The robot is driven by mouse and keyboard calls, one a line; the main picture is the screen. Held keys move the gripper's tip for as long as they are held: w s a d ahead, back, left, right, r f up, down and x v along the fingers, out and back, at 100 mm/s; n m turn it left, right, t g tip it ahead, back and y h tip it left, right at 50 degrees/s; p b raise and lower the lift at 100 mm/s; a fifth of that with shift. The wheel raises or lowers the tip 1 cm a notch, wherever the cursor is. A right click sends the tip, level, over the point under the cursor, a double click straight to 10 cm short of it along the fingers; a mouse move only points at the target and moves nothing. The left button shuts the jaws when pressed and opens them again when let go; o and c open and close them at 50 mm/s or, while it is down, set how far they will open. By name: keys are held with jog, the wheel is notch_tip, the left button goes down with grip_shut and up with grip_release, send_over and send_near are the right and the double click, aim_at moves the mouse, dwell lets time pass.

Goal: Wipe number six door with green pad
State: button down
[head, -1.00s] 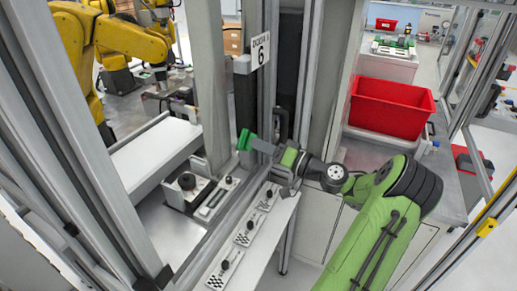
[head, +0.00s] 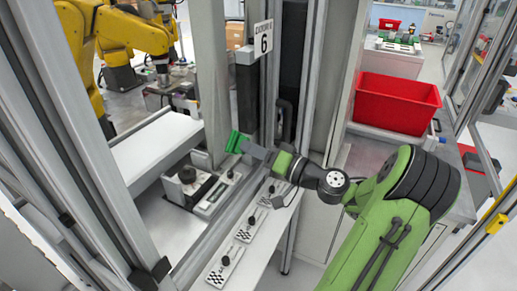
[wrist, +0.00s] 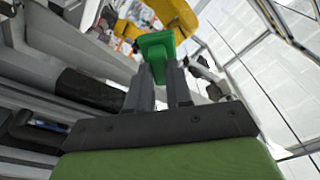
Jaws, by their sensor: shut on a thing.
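The green pad (head: 237,142) is held at the tip of my gripper (head: 250,148), near the frame post below the number six sign (head: 263,38). In the wrist view the pad (wrist: 157,46) sits between the two finger ends of my gripper (wrist: 162,75), which is shut on it. The dark door panel (head: 290,70) with a handle (head: 285,118) stands just right of the sign, behind my gripper. I cannot tell whether the pad touches any surface.
A white ledge with several dark knobs and checkered marks (head: 226,262) runs below my gripper. A red bin (head: 398,103) stands at the right. Yellow robot arms (head: 120,35) are at the left behind aluminium posts. A white panel (head: 155,150) lies left of the pad.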

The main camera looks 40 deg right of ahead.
jog(key=shift+s+a, duration=0.1)
jog(key=shift+a, duration=0.3)
jog(key=shift+d+r+v, duration=0.1)
jog(key=shift+r+v, duration=0.05)
jog(key=shift+v, duration=1.35)
jog(key=shift+d+r+v, duration=0.1)
jog(key=shift+d+v, duration=0.05)
jog(key=shift+v, duration=1.3)
jog(key=p+v, duration=0.1)
jog(key=v, duration=0.2)
jog(key=shift+d+r, duration=0.1)
jog(key=shift+r, duration=0.05)
